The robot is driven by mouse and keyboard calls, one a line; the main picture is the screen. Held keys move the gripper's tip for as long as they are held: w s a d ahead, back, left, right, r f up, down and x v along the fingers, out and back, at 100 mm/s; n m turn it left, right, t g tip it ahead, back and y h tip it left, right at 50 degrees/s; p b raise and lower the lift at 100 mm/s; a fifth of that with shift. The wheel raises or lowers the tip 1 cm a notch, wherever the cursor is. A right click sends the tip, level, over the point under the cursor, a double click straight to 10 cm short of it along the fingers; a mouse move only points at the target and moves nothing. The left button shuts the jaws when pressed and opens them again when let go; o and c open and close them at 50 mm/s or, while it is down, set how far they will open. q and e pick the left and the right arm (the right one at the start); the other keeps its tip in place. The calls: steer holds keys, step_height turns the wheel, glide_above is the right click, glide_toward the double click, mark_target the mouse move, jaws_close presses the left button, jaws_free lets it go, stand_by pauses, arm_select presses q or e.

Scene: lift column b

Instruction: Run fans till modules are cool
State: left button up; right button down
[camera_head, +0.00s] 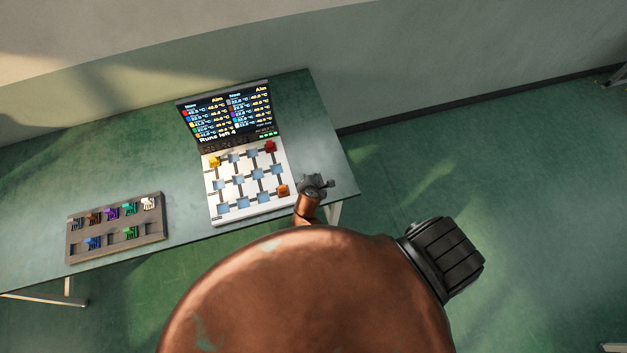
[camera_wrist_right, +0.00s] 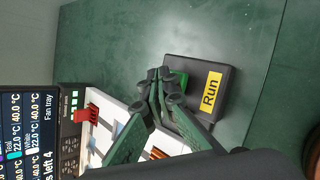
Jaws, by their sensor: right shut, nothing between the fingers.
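The fan tray (camera_head: 212,216) stands on the table with a white grid of blue slots. A yellow module (camera_head: 214,162), a red module (camera_head: 270,146) and an orange module (camera_head: 283,190) sit in it. Its upright display (camera_head: 225,118) lists temperatures and reads "Runs left 4". In the right wrist view, a dark box (camera_wrist_right: 234,68) has a yellow "Run" label (camera_wrist_right: 211,92) and a green button (camera_wrist_right: 180,76). My right gripper (camera_head: 318,184) is shut and empty; its fingertips (camera_wrist_right: 165,78) are at the button, and I cannot tell if they touch it. My left gripper is out of view.
A grey rack (camera_head: 72,247) with several coloured modules and some empty slots stands on the table left of the fan tray. Bare table (camera_head: 300,110) lies right of the display. The table's right edge is close beyond my right gripper.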

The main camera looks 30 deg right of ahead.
steer(key=shift+f, duration=0.45)
stand_by(0.3)
steer(key=shift+r, duration=0.1)
steer(key=shift+r+p, duration=0.8)
steer(key=shift+p, duration=0.1)
step_height(320, 180, up, 5)
steer(key=p, duration=0.5)
steer(key=shift+r, duration=0.1)
stand_by(1.2)
